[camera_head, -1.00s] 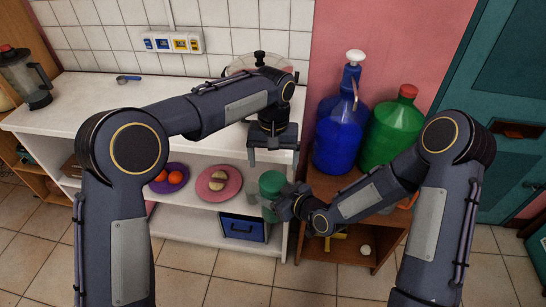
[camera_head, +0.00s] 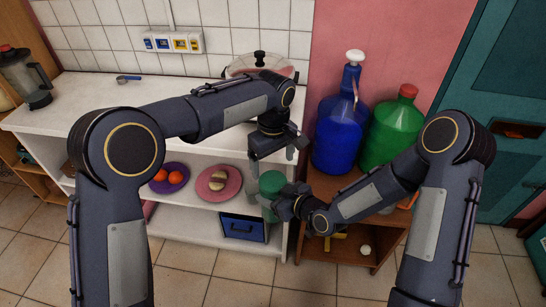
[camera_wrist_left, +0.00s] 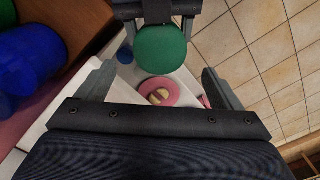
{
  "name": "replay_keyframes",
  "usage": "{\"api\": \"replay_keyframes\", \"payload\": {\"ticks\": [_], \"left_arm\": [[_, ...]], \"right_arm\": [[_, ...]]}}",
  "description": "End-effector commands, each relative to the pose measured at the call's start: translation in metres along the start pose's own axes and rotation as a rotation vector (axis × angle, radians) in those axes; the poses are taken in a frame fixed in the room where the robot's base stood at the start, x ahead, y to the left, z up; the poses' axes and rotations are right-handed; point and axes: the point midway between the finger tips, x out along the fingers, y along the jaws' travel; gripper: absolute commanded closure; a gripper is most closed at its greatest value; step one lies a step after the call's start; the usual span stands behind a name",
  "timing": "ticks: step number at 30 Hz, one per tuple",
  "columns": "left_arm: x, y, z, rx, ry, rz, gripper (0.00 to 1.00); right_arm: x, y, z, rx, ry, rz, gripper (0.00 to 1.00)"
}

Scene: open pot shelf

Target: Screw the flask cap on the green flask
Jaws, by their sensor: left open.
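A green flask (camera_head: 271,183) stands out in front of the white shelf unit, with my right gripper (camera_head: 288,204) around its side and shut on it. My left gripper (camera_head: 272,158) is open and empty just above the flask, fingers pointing down. In the left wrist view the round green top (camera_wrist_left: 160,48) lies between and beyond the spread fingers of my left gripper (camera_wrist_left: 160,70), not touching them. I cannot tell whether this top is the cap or the flask itself. No separate flask cap shows.
A blue bottle (camera_head: 341,135) and a green bottle (camera_head: 392,133) stand on the wooden shelf at right. A pink plate (camera_head: 219,184) and a purple plate (camera_head: 169,178) sit on the white shelf (camera_head: 190,213). A lidded pot (camera_head: 262,66) is on the counter behind my left gripper.

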Motion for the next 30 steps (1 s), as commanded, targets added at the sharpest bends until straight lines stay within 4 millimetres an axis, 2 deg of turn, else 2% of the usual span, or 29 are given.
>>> {"api": "replay_keyframes", "payload": {"ticks": [6,12,17,25,30], "left_arm": [[0.036,-0.001,0.000,0.000,-0.002,-0.003,0.13],[0.061,0.000,0.000,0.001,-0.002,-0.001,0.13],[0.069,0.000,0.000,0.001,-0.001,-0.001,0.13],[0.070,0.000,0.000,0.001,0.000,0.000,0.13],[0.070,0.000,0.000,0.001,0.000,0.000,0.34]], "right_arm": [[0.000,0.000,0.000,0.000,0.001,0.000,1.00],[0.000,0.000,0.000,0.000,0.001,0.000,1.00],[0.000,0.000,0.000,0.000,0.001,0.000,1.00],[0.000,0.000,0.000,0.000,0.001,0.000,1.00],[0.000,0.000,0.000,0.000,0.001,0.000,1.00]]}}
